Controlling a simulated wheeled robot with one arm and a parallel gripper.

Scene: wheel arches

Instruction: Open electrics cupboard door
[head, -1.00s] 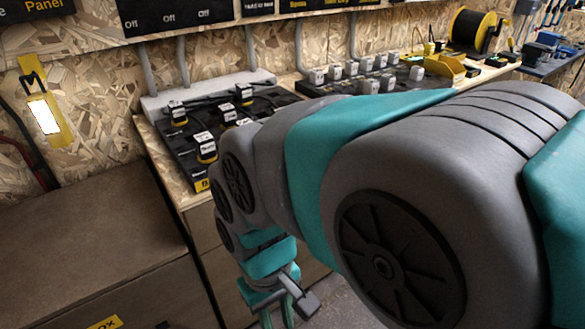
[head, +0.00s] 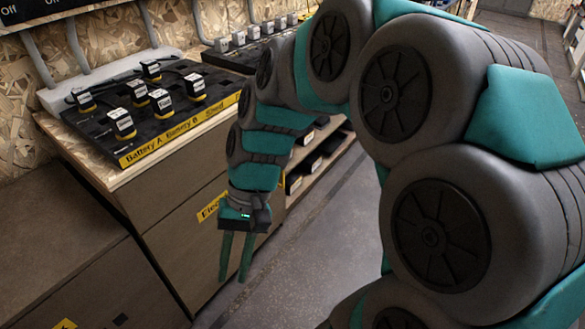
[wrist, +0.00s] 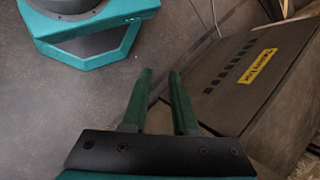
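The electrics cupboard (head: 172,235) has a flat brown front under the battery bench. A yellow label (head: 210,207) starting "Ele" is on its front, partly hidden behind my arm. The door looks shut; I cannot make out a handle. My gripper (head: 234,280) points down in front of the cupboard, to the right of its front, over the grey floor. Its two green fingers are apart with nothing between them. They also show in the wrist view (wrist: 160,72), over the floor and apart from any handle.
The bench top holds a black battery board (head: 150,115) with several labelled blocks. A brown box (head: 60,240) stands at the lower left. The wrist view shows a brown box front with dark slots and a yellow label (wrist: 257,67). Open floor (head: 300,240) lies to the right.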

